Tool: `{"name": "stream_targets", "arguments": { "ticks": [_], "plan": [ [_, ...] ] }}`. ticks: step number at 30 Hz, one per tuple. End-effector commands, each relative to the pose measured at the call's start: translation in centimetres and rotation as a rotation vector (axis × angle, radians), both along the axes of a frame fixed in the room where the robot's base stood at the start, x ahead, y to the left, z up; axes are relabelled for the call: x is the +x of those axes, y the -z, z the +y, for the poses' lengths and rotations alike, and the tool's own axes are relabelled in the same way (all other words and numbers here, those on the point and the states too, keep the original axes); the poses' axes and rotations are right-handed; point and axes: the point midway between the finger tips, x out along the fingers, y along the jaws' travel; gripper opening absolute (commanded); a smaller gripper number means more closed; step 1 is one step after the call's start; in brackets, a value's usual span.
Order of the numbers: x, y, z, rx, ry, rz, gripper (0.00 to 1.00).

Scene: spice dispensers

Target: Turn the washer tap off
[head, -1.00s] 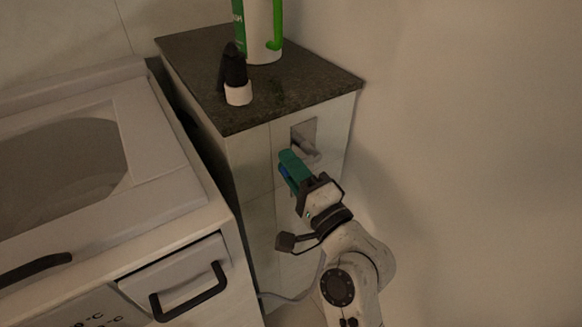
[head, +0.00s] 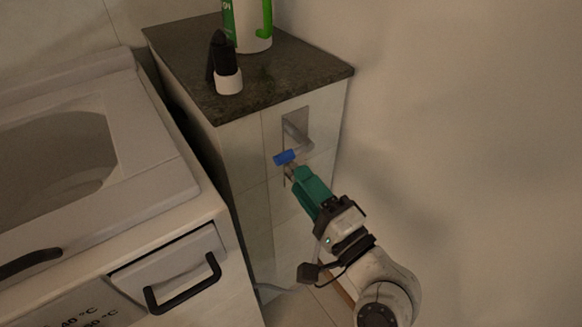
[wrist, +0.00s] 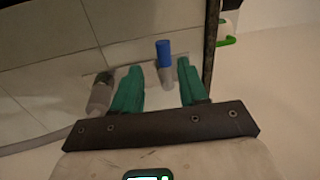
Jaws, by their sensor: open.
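The washer tap has a grey metal body (head: 299,138) in a recess on the front of the tiled block, with a blue handle (head: 285,157) at its left end. My gripper (head: 298,174) is open and empty, just below and to the right of the blue handle, with a small gap showing. In the wrist view, the blue handle (wrist: 163,52) and the grey piece below it appear between the two green fingers (wrist: 157,69), seemingly beyond their tips. I cannot tell the exact depth.
The washer (head: 165,190) with its drawer handle (head: 183,292) stands at the left. On the dark countertop (head: 285,80) are a white-and-green bottle (head: 248,25) and a small black-and-white item (head: 228,75). A bare wall (head: 450,130) is at the right.

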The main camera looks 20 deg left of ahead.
Motion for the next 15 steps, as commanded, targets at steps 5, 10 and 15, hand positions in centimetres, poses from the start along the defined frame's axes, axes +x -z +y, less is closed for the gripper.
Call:
{"name": "stream_targets", "arguments": {
  "ticks": [5, 10, 15],
  "plan": [
    [-1.6, 0.7, -2.1, 0.0, 0.001, 0.003, 0.43],
    [-2.3, 0.8, -2.8, -0.001, -0.001, 0.0, 0.43],
    [-2.3, 0.8, -2.9, -0.001, -0.002, 0.0, 0.43]
  ]
}}
